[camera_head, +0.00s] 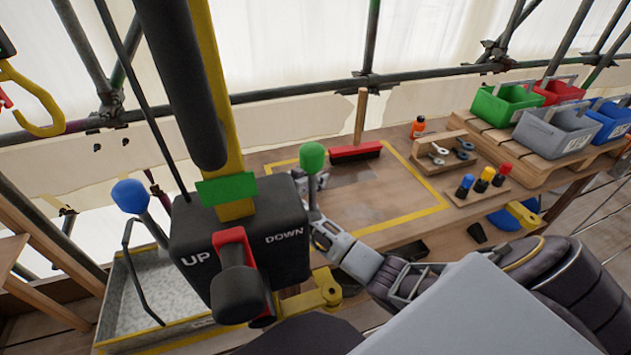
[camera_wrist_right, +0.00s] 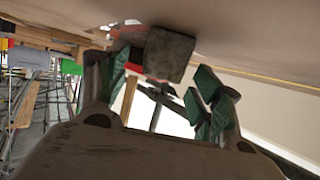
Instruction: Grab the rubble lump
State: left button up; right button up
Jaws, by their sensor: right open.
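The rubble lump (camera_wrist_right: 168,54) is a dark grey-brown block in the right wrist view, at the top middle against the pale wooden surface. My right gripper (camera_wrist_right: 160,78) is open, with dark green pads on its fingers. The lump shows between the fingertips, closer to the left finger in that picture; I cannot tell whether that finger touches it. In the head view my right gripper (camera_head: 322,181) is at the workbench, mostly hidden behind the control box and the green-knobbed lever. The lump is not visible there. My left gripper is not in view.
The black UP/DOWN control box (camera_head: 240,245) blocks much of the head view. On the workbench (camera_head: 375,205) are a red brush (camera_head: 356,152), an orange bottle (camera_head: 418,127) and a tool rack (camera_head: 440,155). Coloured bins (camera_head: 506,103) stand at the right. A grey tray (camera_head: 140,300) is at the left.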

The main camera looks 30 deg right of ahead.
jog(key=shift+w+d+f, duration=0.1)
jog(key=shift+d+f, duration=0.05)
dwell(0.3)
jog(key=c, duration=1.3)
jog(key=shift+o, duration=0.2)
notch_tip(320, 180, up, 10)
